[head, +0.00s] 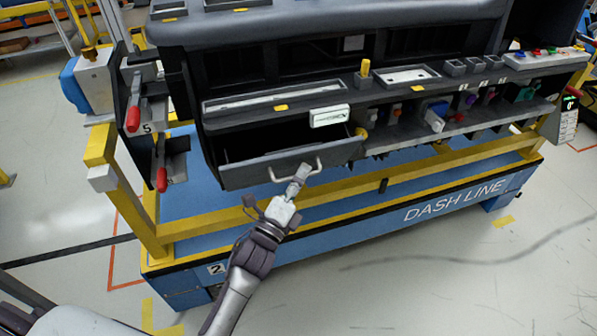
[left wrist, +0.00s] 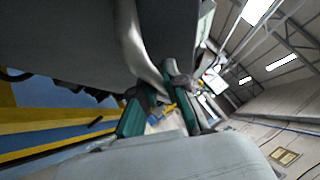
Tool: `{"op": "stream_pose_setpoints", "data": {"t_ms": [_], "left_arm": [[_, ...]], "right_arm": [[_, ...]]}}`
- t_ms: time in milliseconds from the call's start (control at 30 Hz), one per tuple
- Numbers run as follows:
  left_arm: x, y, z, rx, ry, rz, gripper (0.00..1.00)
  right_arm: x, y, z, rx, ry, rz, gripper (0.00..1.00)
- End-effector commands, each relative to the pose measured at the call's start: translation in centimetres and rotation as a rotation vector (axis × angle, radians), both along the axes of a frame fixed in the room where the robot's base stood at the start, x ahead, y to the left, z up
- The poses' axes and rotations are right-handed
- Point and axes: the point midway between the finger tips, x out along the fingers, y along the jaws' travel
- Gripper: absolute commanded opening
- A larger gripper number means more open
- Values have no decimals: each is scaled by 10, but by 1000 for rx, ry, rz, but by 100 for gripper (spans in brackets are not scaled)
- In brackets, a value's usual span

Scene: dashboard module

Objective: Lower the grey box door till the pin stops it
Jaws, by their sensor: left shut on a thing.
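The grey box door (head: 245,174) sits low on the left half of the dashboard module. It is tilted outward, with a dark opening behind its top edge. A pale bar handle (head: 316,164) stands out from its front. My left gripper (head: 296,180) is shut on the handle. In the left wrist view, the door (left wrist: 60,45) fills the upper left and the handle (left wrist: 134,45) runs down to the teal finger pads of my left gripper (left wrist: 160,108). A yellow knob (head: 361,132) shows by the door's right end; I cannot tell if it is the pin. My right gripper is out of view.
The module rests on a yellow frame (head: 103,150) over a blue base (head: 365,235) marked DASH LINE. Red-handled clamps (head: 133,118) stand left of the door. A white label block (head: 329,116) sits above it. The floor in front is clear.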

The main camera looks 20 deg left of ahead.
Motion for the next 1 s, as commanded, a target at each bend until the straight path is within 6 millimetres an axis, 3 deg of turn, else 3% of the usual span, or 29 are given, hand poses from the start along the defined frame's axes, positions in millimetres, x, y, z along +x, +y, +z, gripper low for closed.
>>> {"op": "stream_pose_setpoints", "data": {"t_ms": [300, 867, 900, 1000], "left_arm": [[-10, -6, -17, -2, 5, 1, 0], [-11, -7, -19, -1, 6, 1, 0], [-11, -7, -19, -1, 6, 2, 18], [-11, -7, -19, 0, 5, 1, 34]], "right_arm": [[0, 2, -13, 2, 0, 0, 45], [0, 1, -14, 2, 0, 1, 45], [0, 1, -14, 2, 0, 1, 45], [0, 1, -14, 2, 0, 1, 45]]}}
